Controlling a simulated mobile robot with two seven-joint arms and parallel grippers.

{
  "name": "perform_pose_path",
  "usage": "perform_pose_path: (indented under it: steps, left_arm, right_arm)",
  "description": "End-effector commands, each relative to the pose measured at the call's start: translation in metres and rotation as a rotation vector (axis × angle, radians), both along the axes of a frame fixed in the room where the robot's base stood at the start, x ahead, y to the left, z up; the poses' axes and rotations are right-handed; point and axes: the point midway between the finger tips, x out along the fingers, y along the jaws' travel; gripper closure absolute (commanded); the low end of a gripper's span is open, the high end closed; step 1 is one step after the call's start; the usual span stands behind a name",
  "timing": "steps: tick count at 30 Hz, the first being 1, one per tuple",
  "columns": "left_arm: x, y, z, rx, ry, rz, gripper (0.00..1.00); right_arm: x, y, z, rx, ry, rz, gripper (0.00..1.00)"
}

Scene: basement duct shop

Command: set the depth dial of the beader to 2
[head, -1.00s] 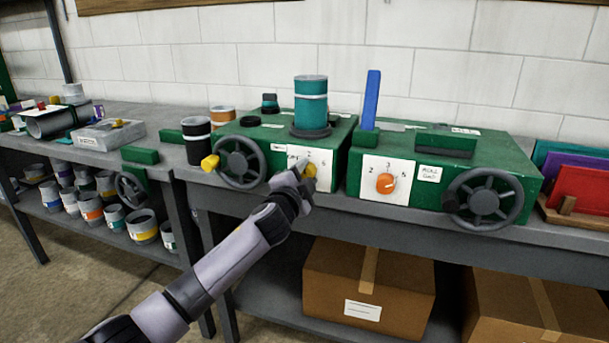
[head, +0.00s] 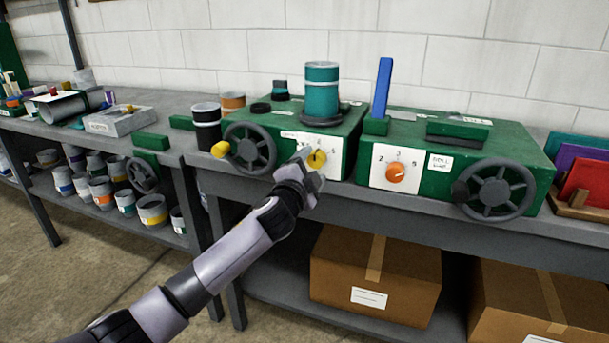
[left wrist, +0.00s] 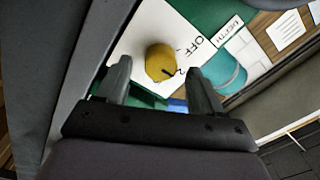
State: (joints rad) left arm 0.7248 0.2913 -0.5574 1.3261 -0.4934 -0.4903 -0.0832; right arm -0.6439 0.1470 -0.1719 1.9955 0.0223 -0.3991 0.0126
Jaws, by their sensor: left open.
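The beader is the green machine (head: 350,135) on the bench, with a teal cylinder on top and a white dial plate on its front. Its yellow depth dial (head: 317,158) also shows in the left wrist view (left wrist: 159,62), beside the printed words OFF and DEPTH and a 2. The dial's dark mark slants to the lower right in that view, toward the 2. My left gripper (head: 310,168) is open just in front of the dial. In the left wrist view its fingers (left wrist: 158,68) stand either side of the dial with gaps; contact is not visible. My right gripper is not in view.
A second green machine with an orange dial (head: 396,173) and a handwheel (head: 495,191) stands close on the right. The beader's handwheel (head: 249,148) and a yellow knob (head: 220,149) are left of the dial. Cardboard boxes (head: 340,285) sit on the shelf below.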

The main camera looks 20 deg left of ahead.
Motion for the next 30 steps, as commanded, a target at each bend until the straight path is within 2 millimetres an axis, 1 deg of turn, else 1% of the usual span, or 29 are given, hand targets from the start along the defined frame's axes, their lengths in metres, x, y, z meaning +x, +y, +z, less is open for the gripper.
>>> perform_pose_path:
  steps: [1,6,12,18,30]
  left_arm:
    - [-0.007,0.0,-0.001,-0.001,0.001,0.0,0.33]
    - [-0.026,0.001,-0.001,0.0,0.002,0.0,0.33]
    - [-0.042,0.002,-0.001,0.0,0.001,0.002,0.33]
    - [-0.048,0.002,-0.001,0.0,0.0,0.001,0.33]
    - [-0.048,0.002,-0.001,0.0,0.002,0.001,0.33]
  right_arm:
    - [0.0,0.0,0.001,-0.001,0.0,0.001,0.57]
    - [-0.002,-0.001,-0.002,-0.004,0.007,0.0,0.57]
    - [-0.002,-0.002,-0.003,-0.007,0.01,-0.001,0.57]
    - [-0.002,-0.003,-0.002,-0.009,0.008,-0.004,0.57]
    - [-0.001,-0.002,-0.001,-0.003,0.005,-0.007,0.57]
